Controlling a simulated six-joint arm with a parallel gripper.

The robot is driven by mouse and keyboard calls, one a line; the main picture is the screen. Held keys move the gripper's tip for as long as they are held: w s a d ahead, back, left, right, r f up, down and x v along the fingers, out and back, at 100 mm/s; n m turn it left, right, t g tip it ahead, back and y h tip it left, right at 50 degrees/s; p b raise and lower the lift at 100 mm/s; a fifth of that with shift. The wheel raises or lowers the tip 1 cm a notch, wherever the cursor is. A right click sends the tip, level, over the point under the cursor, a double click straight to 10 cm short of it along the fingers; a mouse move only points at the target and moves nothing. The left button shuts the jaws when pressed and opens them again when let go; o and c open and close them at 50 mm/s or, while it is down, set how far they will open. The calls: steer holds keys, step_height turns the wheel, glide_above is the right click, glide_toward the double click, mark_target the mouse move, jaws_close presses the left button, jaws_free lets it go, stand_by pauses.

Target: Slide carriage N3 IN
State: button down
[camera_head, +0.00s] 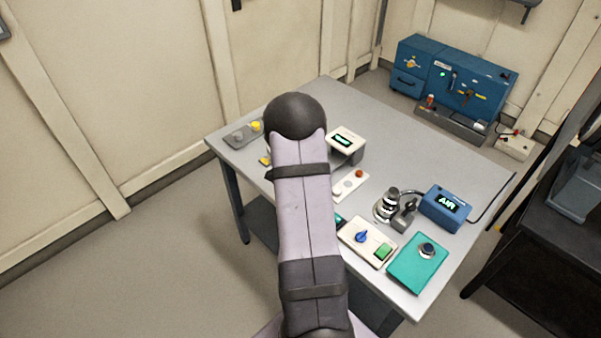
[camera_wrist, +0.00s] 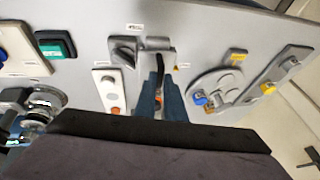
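No label reading N3 is legible, so I cannot tell for certain which part is the carriage. In the wrist view a grey slotted plate (camera_wrist: 250,98) at the right bears a yellow knob (camera_wrist: 268,88) and a grey knob (camera_wrist: 291,62). In the head view this plate (camera_head: 235,142) lies at the table's far left corner. My gripper (camera_wrist: 160,82) shows as two blue fingers with a narrow gap between them, apparently empty. It is left of the slotted plate, over the table. In the head view my arm hides it.
A round plate with blue and yellow knobs (camera_wrist: 199,98) lies between my gripper and the slotted plate. A white button panel (camera_wrist: 108,90) and a grey switch (camera_wrist: 124,52) are left. A white display box (camera_head: 346,141), blue AIR box (camera_head: 446,206) and teal panel (camera_head: 418,264) crowd the table (camera_head: 400,130).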

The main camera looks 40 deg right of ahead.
steer(key=shift+d+p, duration=0.6)
steer(key=shift+d, duration=1.75)
steer(key=c, duration=1.8)
jaws_free()
steer(key=shift+c, duration=0.2)
steer(key=shift+r, duration=0.15)
steer(key=b+v, duration=0.2)
steer(key=v, duration=0.5)
steer(key=shift+b, duration=0.4)
steer(key=shift+a, duration=0.1)
